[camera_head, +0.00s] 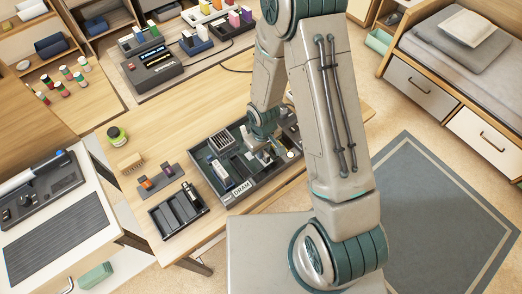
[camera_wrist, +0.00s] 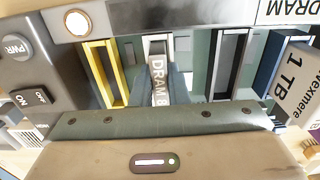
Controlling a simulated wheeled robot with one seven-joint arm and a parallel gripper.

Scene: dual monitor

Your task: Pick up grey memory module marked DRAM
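The grey memory module marked DRAM (camera_wrist: 158,80) stands in the middle of the wrist view, its lettering running lengthwise and its lower end hidden behind my gripper's body. My gripper is right over it in that view. In the head view my gripper (camera_head: 265,148) is low over the dark tray (camera_head: 223,203) on the desk, and the module cannot be made out there.
In the wrist view a yellow-rimmed slot (camera_wrist: 102,75) lies left of the module and a grey-rimmed slot (camera_wrist: 230,65) right. A drive marked 1 TB (camera_wrist: 297,85) is at far right. A smaller dark box (camera_head: 178,210) stands left of the tray on the desk (camera_head: 150,218).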

